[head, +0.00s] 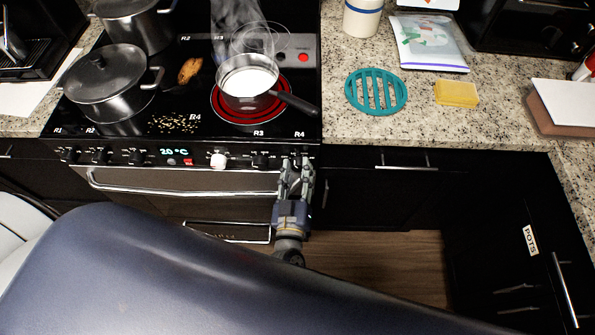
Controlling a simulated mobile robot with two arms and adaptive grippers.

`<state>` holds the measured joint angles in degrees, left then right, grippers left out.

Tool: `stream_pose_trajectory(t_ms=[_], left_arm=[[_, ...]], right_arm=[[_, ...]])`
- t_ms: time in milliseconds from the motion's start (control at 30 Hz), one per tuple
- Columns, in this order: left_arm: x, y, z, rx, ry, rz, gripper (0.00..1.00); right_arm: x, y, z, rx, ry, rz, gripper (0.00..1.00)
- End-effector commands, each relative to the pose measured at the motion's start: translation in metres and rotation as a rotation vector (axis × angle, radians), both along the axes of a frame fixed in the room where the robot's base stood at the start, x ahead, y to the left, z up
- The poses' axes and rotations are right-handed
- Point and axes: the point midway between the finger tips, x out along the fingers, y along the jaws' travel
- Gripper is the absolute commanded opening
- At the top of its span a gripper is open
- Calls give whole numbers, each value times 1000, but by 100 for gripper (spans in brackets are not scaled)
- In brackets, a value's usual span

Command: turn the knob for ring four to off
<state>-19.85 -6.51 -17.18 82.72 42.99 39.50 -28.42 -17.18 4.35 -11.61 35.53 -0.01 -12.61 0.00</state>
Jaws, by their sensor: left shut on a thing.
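My left gripper (297,166) is at the right end of the stove's front panel, below the printed R4 label. Its fingers are shut around the knob there, which they mostly hide, so I cannot read its pointer. A ring (216,108) glows red at the front right of the black hob, with an R4 mark beside its left edge. A saucepan (247,103) with white contents stands on that ring and steams, its dark handle pointing right. My right gripper is not in view.
Other knobs line the panel, including a white one (218,161) and a dark one (260,160) just left of my gripper. An oven handle (180,188) runs below. A lidded stockpot (103,88) stands at left. A teal trivet (376,92) and yellow sponge (456,93) lie on the counter.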

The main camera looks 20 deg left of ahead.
Motion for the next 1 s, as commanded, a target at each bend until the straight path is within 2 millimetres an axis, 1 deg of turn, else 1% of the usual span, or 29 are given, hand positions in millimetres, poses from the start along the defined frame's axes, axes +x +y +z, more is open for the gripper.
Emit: stream_pose_trajectory(t_ms=[233,600,800,1000], left_arm=[[0,1,-3,-201,-59,1,9],[0,1,-3,-470,-136,1,9],[0,1,-3,-559,-161,1,9],[0,1,-2,-604,-174,1,9]], right_arm=[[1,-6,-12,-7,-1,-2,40],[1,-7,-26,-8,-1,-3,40],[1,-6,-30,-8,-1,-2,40],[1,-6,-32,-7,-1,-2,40]])
